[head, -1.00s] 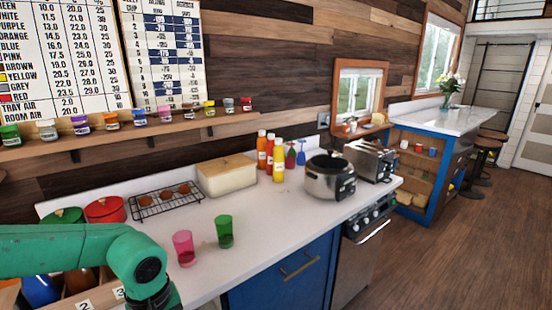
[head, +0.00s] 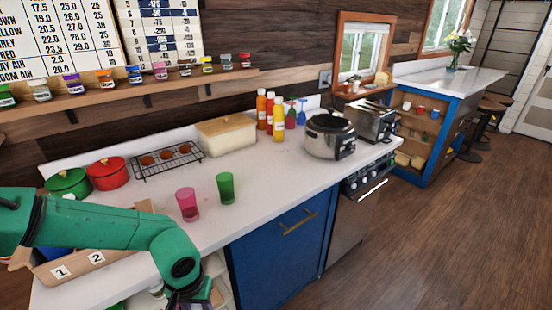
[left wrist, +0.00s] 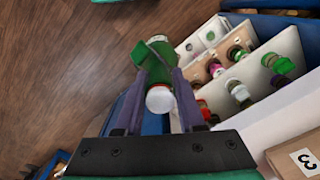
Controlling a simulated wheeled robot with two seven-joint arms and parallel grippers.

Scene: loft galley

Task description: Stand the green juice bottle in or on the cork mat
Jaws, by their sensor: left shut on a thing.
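The green juice bottle (left wrist: 163,72) with a white cap is between the fingers of my left gripper (left wrist: 160,75) in the left wrist view. The gripper is shut on it, and wood floor shows behind it. In the head view my left gripper is at the bottom edge, low in front of the counter, and the bottle cannot be made out there. I cannot make out the cork mat in either view. My right gripper is not in view.
An open storage unit (left wrist: 262,70) with several bottles and jars is right beside the held bottle. On the counter (head: 285,185) stand a pink cup (head: 187,204), a green cup (head: 226,188) and a cooker (head: 328,137). A numbered cardboard box (head: 95,262) is behind my left arm.

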